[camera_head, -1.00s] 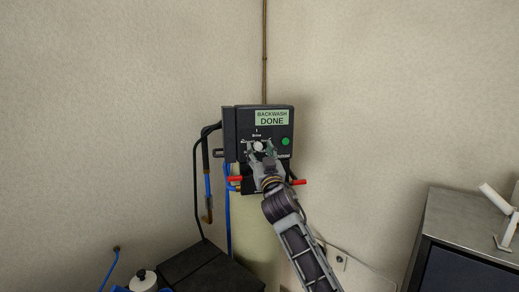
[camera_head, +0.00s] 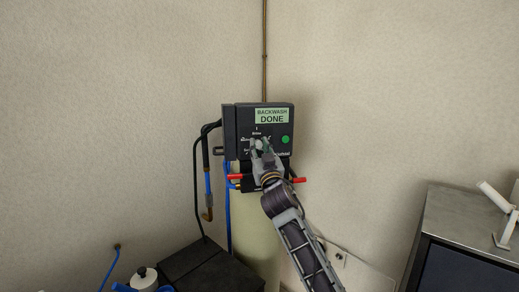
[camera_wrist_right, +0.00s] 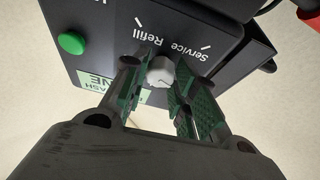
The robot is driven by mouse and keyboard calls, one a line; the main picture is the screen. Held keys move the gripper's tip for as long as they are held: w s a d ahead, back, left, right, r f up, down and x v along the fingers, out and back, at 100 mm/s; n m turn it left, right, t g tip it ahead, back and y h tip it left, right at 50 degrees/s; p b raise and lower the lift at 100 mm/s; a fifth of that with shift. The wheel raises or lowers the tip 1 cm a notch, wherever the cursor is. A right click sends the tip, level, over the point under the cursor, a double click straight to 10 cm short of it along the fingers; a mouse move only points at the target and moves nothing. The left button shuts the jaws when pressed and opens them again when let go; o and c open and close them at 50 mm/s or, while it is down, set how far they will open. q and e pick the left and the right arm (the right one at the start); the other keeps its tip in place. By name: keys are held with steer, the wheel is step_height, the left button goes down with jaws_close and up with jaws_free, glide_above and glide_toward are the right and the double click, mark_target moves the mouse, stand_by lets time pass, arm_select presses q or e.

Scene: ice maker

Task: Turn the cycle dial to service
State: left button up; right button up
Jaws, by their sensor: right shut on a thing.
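The cycle dial is a small light grey knob (camera_wrist_right: 160,72) on the front of a black control box (camera_head: 231,134) on the wall. My right gripper (camera_head: 262,146) is at the dial, with its green-padded fingers on either side of the knob, shut on it. In the right wrist view the words Service and Refill, with tick marks, show on the panel beyond the knob. The fingers cover part of the dial and its other labels, and I cannot tell which mark the knob points to. My left gripper is not in view.
A green button (camera_head: 285,139) and a display reading BACKWASH DONE (camera_head: 271,116) are on the box. A metal-topped cabinet (camera_head: 462,215) stands at the right.

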steer(key=shift+n, duration=0.3)
steer(key=shift+d+r+n+y+p, duration=0.1)
steer(key=shift+n+y+p, duration=0.75)
steer(key=shift+n, duration=0.25)
steer(key=n+g+y+p, duration=0.1)
steer(key=n, duration=0.2)
steer(key=shift+d+n, duration=0.1)
steer(key=shift+n, duration=0.2)
steer(key=n+g+y, duration=0.1)
steer(key=n, duration=0.2)
steer(key=n+g+y, duration=0.1)
steer(key=n, duration=0.2)
steer(key=shift+d+n+y, duration=0.1)
steer(key=shift+n+y, duration=0.15)
steer(key=shift+n, duration=0.05)
steer(key=shift+r+n+g+y, duration=0.15)
steer(key=shift+n+g, duration=0.4)
steer(key=shift+n, duration=0.55)
steer(key=shift+n+g+y, duration=0.15)
steer(key=shift+n+g, duration=0.4)
steer(key=shift+n, duration=0.85)
steer(key=o, duration=1)
